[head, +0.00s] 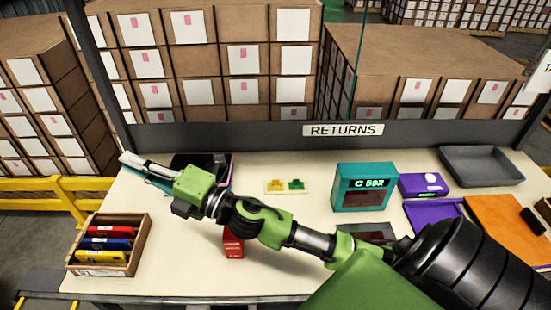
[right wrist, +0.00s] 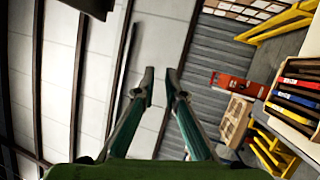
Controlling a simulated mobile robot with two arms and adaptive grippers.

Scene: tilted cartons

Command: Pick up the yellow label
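A small yellow piece (head: 276,184) sits beside a green piece (head: 296,184) on a pale card in the middle of the table. Another yellow item (head: 100,257) lies in the wooden box at the left, in front of a blue and a red one. I cannot tell for sure which is the yellow label. My right gripper (head: 136,163) reaches across to the table's far left, above and behind the wooden box and well left of the card. In the right wrist view its fingertips (right wrist: 160,77) are apart with nothing between them. My left gripper is not in view.
The wooden box (head: 130,258) stands at the front left. A small red box (head: 233,245) is just below my right arm. A teal display unit (head: 364,187), a purple device (head: 423,185) and a grey tray (head: 481,165) stand to the right. A RETURNS beam (head: 230,133) runs behind the table.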

